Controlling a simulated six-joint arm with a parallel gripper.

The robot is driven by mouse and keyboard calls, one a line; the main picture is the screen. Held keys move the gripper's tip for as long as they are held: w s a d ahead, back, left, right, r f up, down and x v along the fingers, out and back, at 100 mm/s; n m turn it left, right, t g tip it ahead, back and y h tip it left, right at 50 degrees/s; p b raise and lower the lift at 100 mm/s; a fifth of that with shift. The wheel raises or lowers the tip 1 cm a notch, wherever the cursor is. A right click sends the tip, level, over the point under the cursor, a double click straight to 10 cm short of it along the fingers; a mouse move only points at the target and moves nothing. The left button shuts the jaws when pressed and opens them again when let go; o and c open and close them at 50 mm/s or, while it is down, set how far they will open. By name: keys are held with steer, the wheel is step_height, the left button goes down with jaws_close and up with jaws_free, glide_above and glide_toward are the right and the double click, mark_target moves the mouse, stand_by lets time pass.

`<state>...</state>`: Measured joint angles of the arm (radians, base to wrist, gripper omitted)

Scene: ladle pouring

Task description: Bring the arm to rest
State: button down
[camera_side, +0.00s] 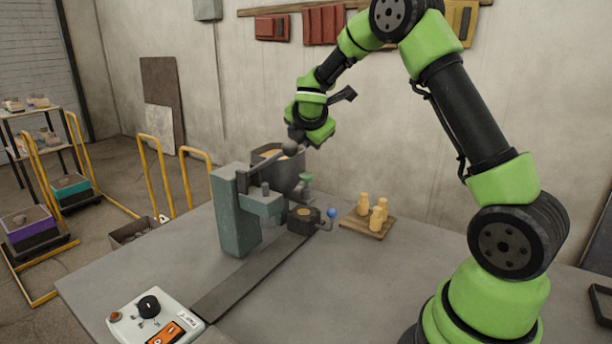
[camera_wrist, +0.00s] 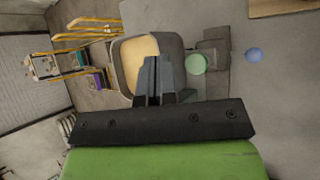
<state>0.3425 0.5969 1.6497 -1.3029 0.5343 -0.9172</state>
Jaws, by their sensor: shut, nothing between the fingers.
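A dark grey ladle (camera_side: 290,166) with tan contents stands behind the grey-green stand (camera_side: 230,212). In the wrist view the ladle (camera_wrist: 178,50) lies beyond the fingertips, which overlap its tan inside in the picture.
A dark block (camera_side: 303,221) with a blue knob (camera_side: 331,213) stands right of the stand, below a green knob (camera_side: 306,177). A wooden board (camera_side: 352,224) holds yellow pieces. A control box (camera_side: 150,318) sits at the front left. The front table middle is clear. Yellow rails (camera_side: 152,172) stand left.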

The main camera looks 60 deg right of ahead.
steer(key=s+a+r+m+y, duration=0.2)
steer(key=s+a+r+m, duration=0.6)
steer(key=s+a+m, duration=0.15)
steer(key=s+a+m+t+y, duration=0.1)
steer(key=s+a+m+y, duration=0.6)
steer(key=s+a+m, duration=0.3)
steer(key=s+a, duration=0.4)
steer(key=s, duration=0.1)
steer(key=shift+a+r+m+t, duration=0.2)
steer(key=shift+r+m+t, duration=0.05)
steer(key=shift+m+t, duration=0.15)
